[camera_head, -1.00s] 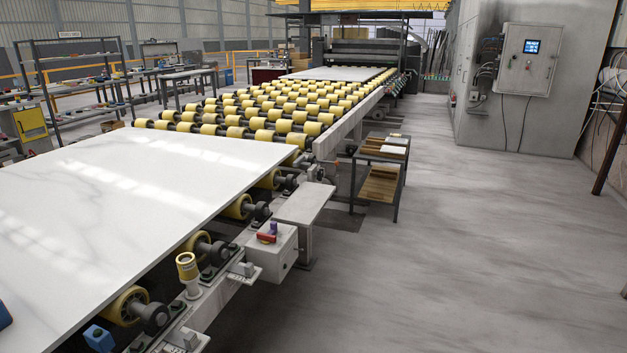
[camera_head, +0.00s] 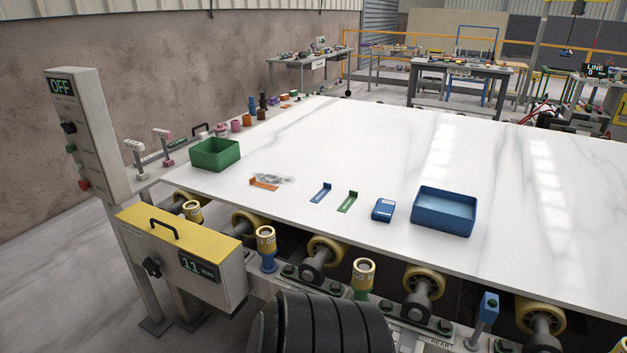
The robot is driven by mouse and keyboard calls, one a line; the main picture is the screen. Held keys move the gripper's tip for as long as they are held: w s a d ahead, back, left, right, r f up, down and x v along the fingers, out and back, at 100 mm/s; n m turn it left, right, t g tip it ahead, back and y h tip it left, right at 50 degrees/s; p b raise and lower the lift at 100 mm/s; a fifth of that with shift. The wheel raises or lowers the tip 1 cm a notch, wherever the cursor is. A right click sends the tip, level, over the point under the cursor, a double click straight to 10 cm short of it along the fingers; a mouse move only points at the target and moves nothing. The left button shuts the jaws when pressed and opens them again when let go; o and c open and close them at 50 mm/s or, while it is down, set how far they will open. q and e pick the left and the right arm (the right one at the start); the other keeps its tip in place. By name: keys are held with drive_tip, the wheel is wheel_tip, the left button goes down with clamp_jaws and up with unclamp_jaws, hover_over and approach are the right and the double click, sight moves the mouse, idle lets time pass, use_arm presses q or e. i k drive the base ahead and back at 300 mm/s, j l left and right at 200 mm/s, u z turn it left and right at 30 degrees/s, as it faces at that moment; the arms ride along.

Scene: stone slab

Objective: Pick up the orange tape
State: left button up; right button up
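No item is clearly readable as the orange tape. A flat orange L-shaped piece (camera_head: 263,184) lies on the white slab, right of the green bin, beside a small clear or grey heap (camera_head: 273,179). Neither of my grippers shows in the view.
The white slab (camera_head: 400,150) rests on yellow rollers. On it are a green bin (camera_head: 215,155), a blue bin (camera_head: 444,212), a blue L-shaped piece (camera_head: 321,193), a green one (camera_head: 348,202) and a small blue box (camera_head: 383,210). A control post (camera_head: 88,135) stands left.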

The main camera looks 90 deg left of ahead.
sight(259, 184)
drive_tip(key=u, duration=2.5)
